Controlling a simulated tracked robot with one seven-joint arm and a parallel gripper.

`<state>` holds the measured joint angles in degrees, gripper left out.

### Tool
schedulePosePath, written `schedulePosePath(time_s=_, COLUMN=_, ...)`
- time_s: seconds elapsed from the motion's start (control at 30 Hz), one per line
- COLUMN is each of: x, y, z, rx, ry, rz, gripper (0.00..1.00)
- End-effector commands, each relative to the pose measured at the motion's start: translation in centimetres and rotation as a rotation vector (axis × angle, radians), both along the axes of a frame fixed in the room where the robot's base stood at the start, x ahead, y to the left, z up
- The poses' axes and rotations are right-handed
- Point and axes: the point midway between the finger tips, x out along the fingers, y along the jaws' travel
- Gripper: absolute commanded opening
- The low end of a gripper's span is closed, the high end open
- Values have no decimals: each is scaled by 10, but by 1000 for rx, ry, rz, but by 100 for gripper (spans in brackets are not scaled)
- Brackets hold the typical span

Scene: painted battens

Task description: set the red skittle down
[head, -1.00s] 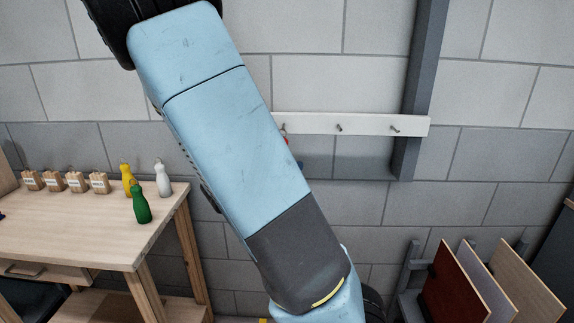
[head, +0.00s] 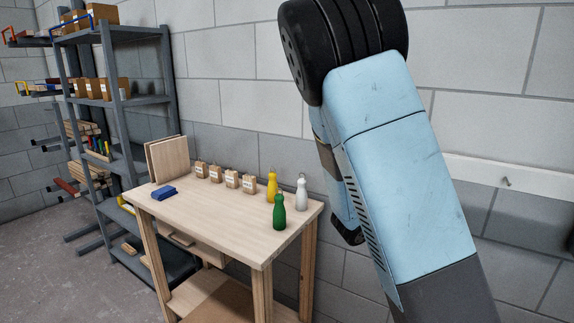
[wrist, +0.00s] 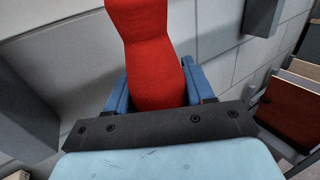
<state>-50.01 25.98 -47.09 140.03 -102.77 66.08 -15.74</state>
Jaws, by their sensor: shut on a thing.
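The red skittle (wrist: 155,60) stands large in the middle of the wrist view, with its top cut off by the upper edge. My gripper (wrist: 158,88) is shut on it, one blue finger on each side of its lower body. In the head view only my blue arm shows; the gripper and the red skittle are not seen there. A yellow skittle (head: 272,187), a green skittle (head: 279,213) and a white skittle (head: 301,192) stand upright at the right end of the wooden workbench (head: 225,225).
Several small labelled boxes (head: 216,175) line the bench's back edge. A blue cloth (head: 163,193) lies at its left end, near upright boards (head: 167,158). The bench's middle and front are clear. Grey shelving (head: 139,100) stands to the left. A white hook rail (head: 507,190) is on the wall.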

Motion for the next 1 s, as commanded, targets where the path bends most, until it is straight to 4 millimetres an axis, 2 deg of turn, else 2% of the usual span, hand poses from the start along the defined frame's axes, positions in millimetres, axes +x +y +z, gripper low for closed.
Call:
schedulePosePath(time_s=0.1, x=27, y=20, z=-21, rx=-4, ry=7, rz=150, gripper=28)
schedulePosePath(time_s=0.2, x=44, y=34, z=-40, rx=-5, ry=7, rz=263, gripper=28)
schedulePosePath(time_s=0.4, x=68, y=58, z=-81, rx=-3, ry=8, rz=458, gripper=28)
schedulePosePath(time_s=0.7, x=85, y=82, z=-136, rx=-2, ry=7, rz=672, gripper=28)
schedulePosePath(time_s=1.0, x=91, y=99, z=-188, rx=-2, ry=6, rz=837, gripper=28)
